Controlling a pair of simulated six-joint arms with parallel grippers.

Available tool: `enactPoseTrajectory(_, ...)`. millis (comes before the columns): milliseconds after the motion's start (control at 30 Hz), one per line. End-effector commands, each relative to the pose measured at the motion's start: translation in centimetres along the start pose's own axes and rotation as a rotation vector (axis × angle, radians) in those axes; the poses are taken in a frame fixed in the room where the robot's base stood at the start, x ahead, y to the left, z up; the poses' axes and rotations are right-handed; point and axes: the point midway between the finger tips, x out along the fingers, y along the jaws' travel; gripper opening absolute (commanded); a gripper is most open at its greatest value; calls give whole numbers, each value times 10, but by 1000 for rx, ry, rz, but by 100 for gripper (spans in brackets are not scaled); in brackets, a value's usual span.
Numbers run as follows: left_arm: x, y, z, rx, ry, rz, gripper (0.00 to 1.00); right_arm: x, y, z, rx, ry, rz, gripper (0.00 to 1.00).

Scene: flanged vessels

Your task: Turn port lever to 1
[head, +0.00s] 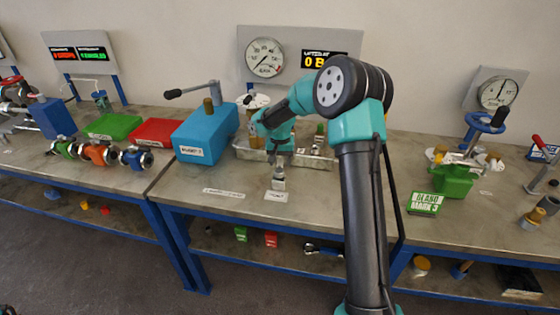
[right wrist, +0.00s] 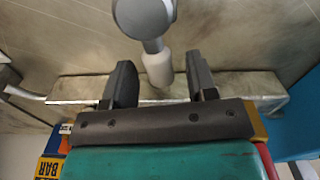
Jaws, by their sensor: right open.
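A small grey metal fitting (head: 279,184) stands on the middle bench behind a white label (head: 276,197) too small to read. It seems to be the port lever; its setting cannot be read. In the right wrist view a grey rounded part (right wrist: 145,18) shows with a pale stub (right wrist: 157,68) pointing towards my gripper. My right gripper (right wrist: 162,83) is open, its two dark fingers either side of the stub's end, with gaps showing. In the head view my right gripper (head: 280,160) is just above the fitting, partly hidden by my arm. My left gripper is not in view.
A blue box (head: 203,136) with a grey handle stands left of my gripper. A dial gauge (head: 265,57) and display (head: 325,60) stand at the back. A green block (head: 455,181) is to the right. The bench front is mostly clear.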

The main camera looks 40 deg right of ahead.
Motion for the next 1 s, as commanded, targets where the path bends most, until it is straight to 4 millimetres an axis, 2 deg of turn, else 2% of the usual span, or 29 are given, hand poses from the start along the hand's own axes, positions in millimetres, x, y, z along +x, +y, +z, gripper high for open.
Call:
enactPoseTrajectory(233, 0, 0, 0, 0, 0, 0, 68, -2, 0, 0, 0, 1, 0, 52)
enactPoseTrajectory(367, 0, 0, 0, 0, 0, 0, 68, -11, 0, -1, 0, 3, -1, 52)
enactPoseTrajectory(567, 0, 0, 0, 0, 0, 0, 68, -41, -1, -1, -1, 4, -2, 52)
enactPoseTrajectory(1000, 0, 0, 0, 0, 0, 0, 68, -126, 0, 0, 1, 3, -2, 52)
